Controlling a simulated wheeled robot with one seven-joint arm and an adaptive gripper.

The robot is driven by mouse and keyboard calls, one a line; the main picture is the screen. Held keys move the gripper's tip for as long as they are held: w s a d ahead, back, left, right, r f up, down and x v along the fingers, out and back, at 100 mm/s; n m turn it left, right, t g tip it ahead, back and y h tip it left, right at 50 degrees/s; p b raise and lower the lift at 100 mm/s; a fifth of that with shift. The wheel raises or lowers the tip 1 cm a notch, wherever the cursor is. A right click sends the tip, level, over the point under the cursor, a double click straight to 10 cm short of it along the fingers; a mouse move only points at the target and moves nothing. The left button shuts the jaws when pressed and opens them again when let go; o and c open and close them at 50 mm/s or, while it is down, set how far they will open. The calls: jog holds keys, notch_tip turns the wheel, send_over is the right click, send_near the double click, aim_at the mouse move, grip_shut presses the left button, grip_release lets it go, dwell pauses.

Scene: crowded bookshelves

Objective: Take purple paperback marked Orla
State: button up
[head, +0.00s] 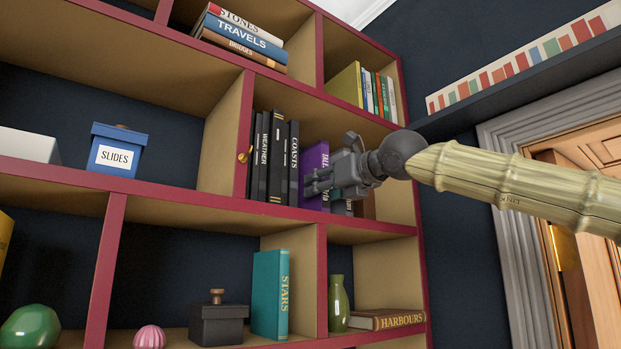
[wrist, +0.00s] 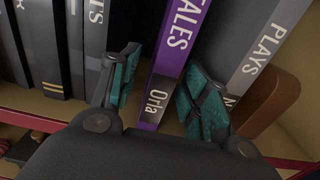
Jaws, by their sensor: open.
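The purple paperback (head: 314,158) stands upright in the middle-row compartment, to the right of the black books. In the wrist view its spine (wrist: 171,62) reads TALES, with Orla near the bottom. My gripper (head: 318,184) is in front of that compartment and covers the lower part of the book in the head view. In the wrist view my gripper (wrist: 160,78) is open, one teal-padded finger on each side of the purple spine, with nothing held. I cannot tell whether the fingers touch the book.
A grey book marked PLAYS (wrist: 257,55) stands close on the right, behind the right finger. A brown rounded block (wrist: 268,108) is beyond it. Dark books, including COASTS (head: 293,160), stand to the left, with a gap before the purple one. The red shelf edge (head: 290,210) runs below.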

jog(key=shift+w+a+f+p, duration=0.1)
jog(key=shift+w+f+p, duration=0.05)
jog(key=shift+w, duration=0.4)
jog(key=shift+w+a+f+p, duration=0.1)
jog(key=shift+w+p, duration=0.05)
jog(key=shift+w, duration=0.4)
jog(key=shift+s+a+r+p, duration=0.25)
jog(key=shift+r+p, duration=0.15)
jog(key=shift+p, duration=0.3)
jog(key=shift+w+a+r+p, duration=0.1)
jog(key=shift+a+p, duration=0.25)
jog(key=w, duration=0.1)
jog(key=w+a, duration=0.1)
jog(key=w+f, duration=0.1)
jog(key=shift+w+a+p, duration=0.15)
jog(key=shift+a+p, duration=0.2)
jog(key=shift+p, duration=0.05)
jog(key=shift+s+d+r, duration=0.1)
jog(key=shift+s+d, duration=0.15)
jog(key=shift+s, duration=0.1)
jog(key=shift+s+d+r, duration=0.1)
jog(key=shift+s, duration=0.15)
jog(key=shift+c, duration=1.4)
jog(key=c, duration=0.4)
jog(key=shift+w+a, duration=0.2)
jog(key=shift+a, duration=0.05)
grip_shut()
